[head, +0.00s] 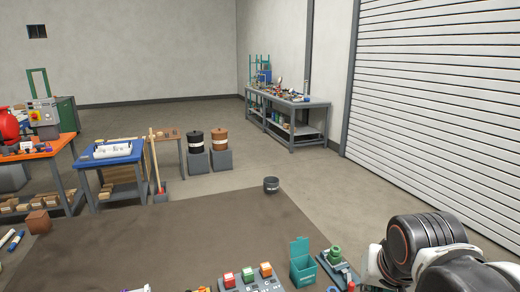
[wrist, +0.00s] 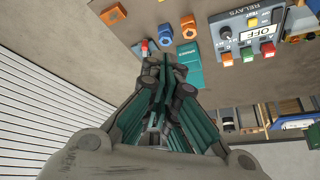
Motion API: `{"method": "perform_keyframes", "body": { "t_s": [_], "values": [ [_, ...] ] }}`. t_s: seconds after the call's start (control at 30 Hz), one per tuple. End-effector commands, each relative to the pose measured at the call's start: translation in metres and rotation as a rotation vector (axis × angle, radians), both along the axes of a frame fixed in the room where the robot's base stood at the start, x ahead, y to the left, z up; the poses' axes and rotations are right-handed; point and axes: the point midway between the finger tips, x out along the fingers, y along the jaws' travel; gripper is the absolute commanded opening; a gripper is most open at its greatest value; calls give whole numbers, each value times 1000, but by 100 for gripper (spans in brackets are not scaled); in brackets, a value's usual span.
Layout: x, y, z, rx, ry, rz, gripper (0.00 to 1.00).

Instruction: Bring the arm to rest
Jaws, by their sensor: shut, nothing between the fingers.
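My gripper (wrist: 170,62) shows in the wrist view with its dark green and grey fingers together. It is shut and nothing shows between the fingertips. It hangs over or near the brown bench top, in front of a teal box (wrist: 188,72); whether it touches anything there I cannot tell. In the head view my arm (head: 425,245) is at the lower right corner, with a black and white joint showing. The gripper itself does not show in the head view.
A button panel (head: 250,278), a teal bin (head: 302,264) and a green-topped fitting (head: 336,257) stand along the near bench edge, left of my arm. A dark cup (head: 271,185) is farther back. The bench middle (head: 190,225) is clear. A shutter wall (head: 440,90) is at right.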

Motion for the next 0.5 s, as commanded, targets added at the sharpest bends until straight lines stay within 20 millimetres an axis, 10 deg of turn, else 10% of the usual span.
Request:
{"method": "perform_keyframes", "body": {
  "t_s": [0.5],
  "values": [
    [-51,22,-10,-101,-115,292,0]
  ]
}}
